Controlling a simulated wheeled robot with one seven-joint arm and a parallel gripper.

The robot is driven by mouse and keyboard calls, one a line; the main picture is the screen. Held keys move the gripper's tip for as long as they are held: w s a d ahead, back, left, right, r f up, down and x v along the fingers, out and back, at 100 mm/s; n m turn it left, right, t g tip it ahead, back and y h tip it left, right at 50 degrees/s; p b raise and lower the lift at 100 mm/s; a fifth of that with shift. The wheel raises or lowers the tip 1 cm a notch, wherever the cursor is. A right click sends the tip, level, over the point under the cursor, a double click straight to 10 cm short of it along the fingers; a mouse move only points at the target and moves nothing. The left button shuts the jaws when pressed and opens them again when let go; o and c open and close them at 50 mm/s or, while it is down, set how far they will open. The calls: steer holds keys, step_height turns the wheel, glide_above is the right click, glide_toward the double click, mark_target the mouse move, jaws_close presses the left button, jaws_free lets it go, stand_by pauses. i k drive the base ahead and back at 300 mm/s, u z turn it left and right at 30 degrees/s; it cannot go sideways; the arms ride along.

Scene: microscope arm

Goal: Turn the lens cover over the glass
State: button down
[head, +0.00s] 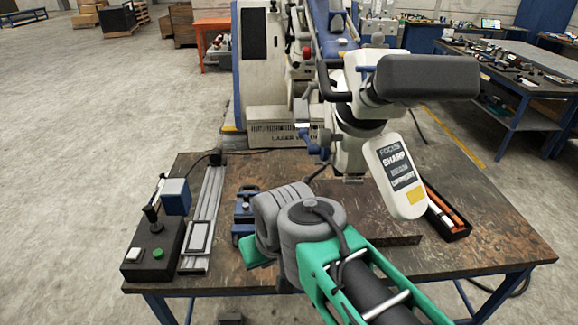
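The white microscope head (352,145) hangs over the right half of the workbench on a jointed arm. A long dark grey block (428,77) sticks out to its right. A lens cover and its glass cannot be told apart from the rest of the head at this size; the head's lower end points down at the bench. My arm, grey and green, reaches in from the bottom right, with its rounded grey wrist parts below and left of the head, apart from it in the picture. My gripper's fingers do not show; the wrist parts hide that area.
A white panel (400,178) reading "FOCUS SHARP" hangs beside the head. A black tray with orange items (448,215) lies at right. A control box with joystick (152,245) and a metal rail (204,215) take the left side of the bench (470,262).

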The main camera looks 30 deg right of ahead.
mark_target(307, 179)
steer(key=u, duration=1.05)
steer(key=i, duration=0.65)
steer(key=z, duration=2.3)
